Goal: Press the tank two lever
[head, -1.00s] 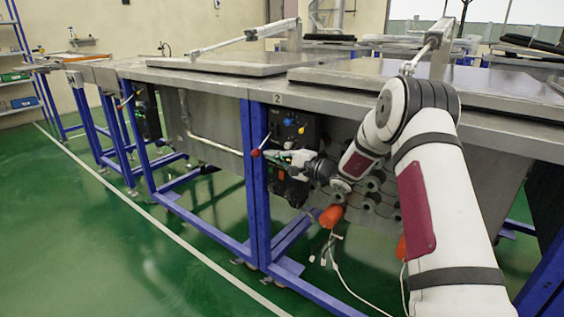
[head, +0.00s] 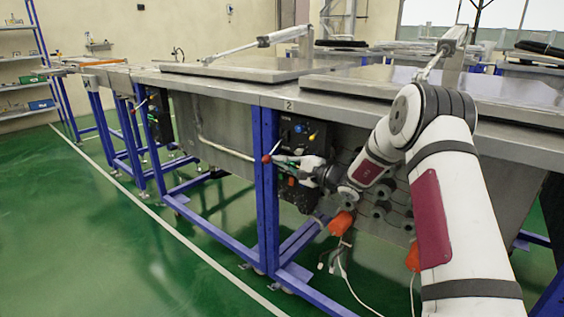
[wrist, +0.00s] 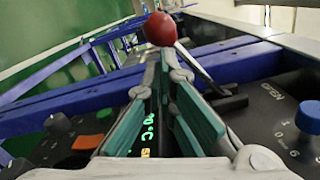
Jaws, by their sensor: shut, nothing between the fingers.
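The tank two lever ends in a red ball knob (head: 266,158), beside the blue post under the "2" label (head: 289,105). The tank two lid (head: 400,90) lies flat on the tank.
The black control panel (head: 298,135) with coloured knobs is close around my gripper. Blue frame legs (head: 265,200) stand beside it. Orange fittings (head: 341,223) and loose white cables hang below my arm. The green floor (head: 120,250) at left is clear.

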